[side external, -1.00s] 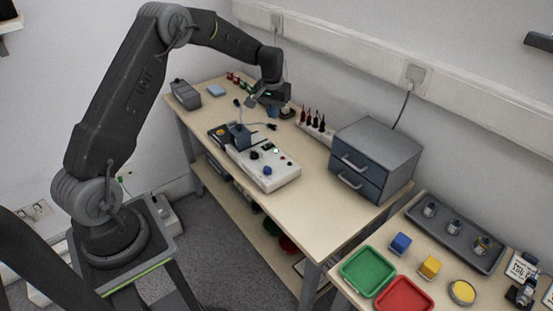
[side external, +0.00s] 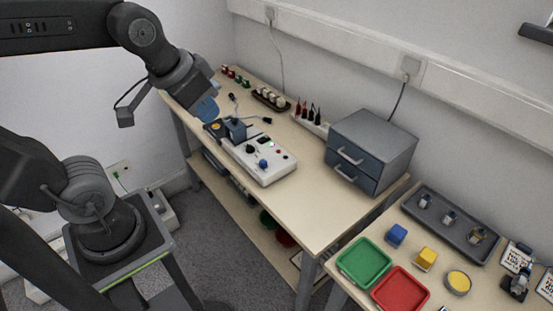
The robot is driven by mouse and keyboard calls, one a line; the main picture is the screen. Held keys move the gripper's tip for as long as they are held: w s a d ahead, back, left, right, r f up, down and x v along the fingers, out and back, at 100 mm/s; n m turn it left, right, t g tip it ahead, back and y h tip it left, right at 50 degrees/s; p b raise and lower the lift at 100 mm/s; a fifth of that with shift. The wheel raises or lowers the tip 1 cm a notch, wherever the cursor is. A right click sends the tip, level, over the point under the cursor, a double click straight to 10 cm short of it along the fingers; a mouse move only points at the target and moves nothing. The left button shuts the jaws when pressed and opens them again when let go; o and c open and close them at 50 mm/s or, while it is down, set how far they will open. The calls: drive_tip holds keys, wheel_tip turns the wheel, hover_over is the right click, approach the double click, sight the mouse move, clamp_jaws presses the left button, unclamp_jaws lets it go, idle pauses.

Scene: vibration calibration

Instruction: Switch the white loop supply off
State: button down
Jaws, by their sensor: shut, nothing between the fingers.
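The white loop supply (side external: 268,167) is a white box on the wooden bench. The switch position is too small to tell. My gripper (side external: 207,112) is behind and to the left of the supply, apart from it, above the bench's left part. Its blue tip end points down; the fingers look shut and empty.
A dark block device (side external: 235,130) with cables stands at the supply's back left end. A grey drawer unit (side external: 371,150) stands to the right. Red and black tools (side external: 308,114) stand behind. Green (side external: 364,262) and red (side external: 400,288) trays lie front right. Bench between supply and drawers is clear.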

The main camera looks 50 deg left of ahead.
drive_tip(key=s, duration=0.2)
drive_tip(key=f, duration=0.1)
drive_tip(key=shift+s+d, duration=0.4)
drive_tip(key=shift+w, duration=0.1)
drive_tip(key=w+a+f+n+g, duration=0.1)
drive_tip(key=w+a+n, duration=0.3)
drive_tip(key=w, duration=0.5)
drive_tip(key=w+a+n+g, duration=0.1)
drive_tip(key=w+a+n, duration=0.4)
drive_tip(key=w, duration=0.4)
drive_tip(key=w+a+f+n+g, duration=0.1)
drive_tip(key=w+a+f+n, duration=0.7)
drive_tip(key=w+a+f, duration=0.3)
drive_tip(key=a+f, duration=0.3)
drive_tip(key=f, duration=0.2)
drive_tip(key=shift+w+a+f+n+g, duration=0.25)
drive_tip(key=shift+w+a+n+g, duration=0.05)
drive_tip(key=shift+w+a+g, duration=0.1)
